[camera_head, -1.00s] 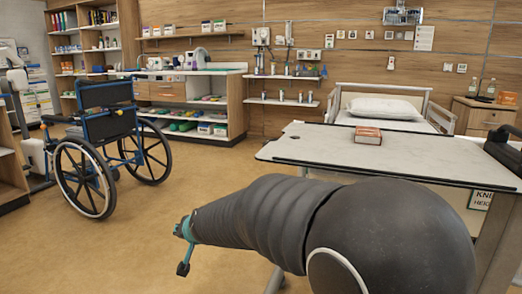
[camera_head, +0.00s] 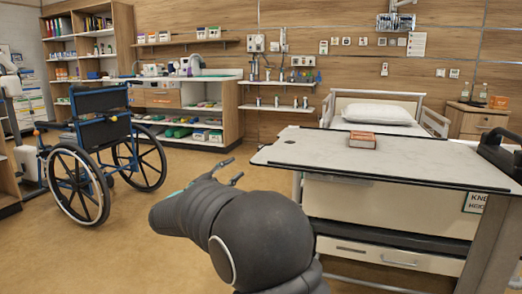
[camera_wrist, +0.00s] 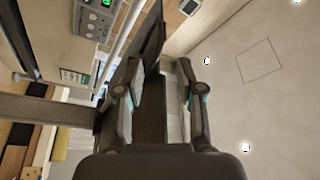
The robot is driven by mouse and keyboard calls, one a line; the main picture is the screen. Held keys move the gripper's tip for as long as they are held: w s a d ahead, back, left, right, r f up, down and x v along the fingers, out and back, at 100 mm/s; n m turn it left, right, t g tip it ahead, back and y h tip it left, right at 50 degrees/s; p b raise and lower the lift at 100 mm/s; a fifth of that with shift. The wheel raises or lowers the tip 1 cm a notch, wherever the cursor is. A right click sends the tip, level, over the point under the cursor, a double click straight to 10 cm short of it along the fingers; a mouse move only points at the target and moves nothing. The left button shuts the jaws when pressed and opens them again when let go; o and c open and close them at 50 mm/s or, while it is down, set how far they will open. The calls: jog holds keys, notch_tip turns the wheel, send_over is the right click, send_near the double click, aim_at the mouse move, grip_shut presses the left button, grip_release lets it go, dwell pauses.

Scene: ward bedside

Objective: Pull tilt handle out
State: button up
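I cannot make out a tilt handle for certain in either view. The bed (camera_head: 375,100) with a white pillow stands at the back right, partly hidden by the overbed table (camera_head: 440,168). A label reading "KNE… HEIG…" (camera_head: 475,203), cut off by the table's post, shows below the tabletop at the right. My gripper (camera_head: 233,169) is in mid-air left of the table, its two thin fingers spread and empty. In the wrist view my gripper (camera_wrist: 160,85) shows two fingers apart, with a dark bar-like shape between and beyond them; whether they touch it is unclear.
A red-brown book (camera_head: 362,140) lies on the table. A black object (camera_head: 502,150) sits at its right end. A drawer front (camera_head: 380,255) shows under it. A blue wheelchair (camera_head: 95,150) stands at the left, shelves (camera_head: 120,45) behind. Floor between wheelchair and table is clear.

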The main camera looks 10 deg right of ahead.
jog(key=x, duration=1.3)
jog(key=shift+w+d+r, duration=0.2)
jog(key=shift+d, duration=0.1)
jog(key=shift+c, duration=0.2)
grip_shut()
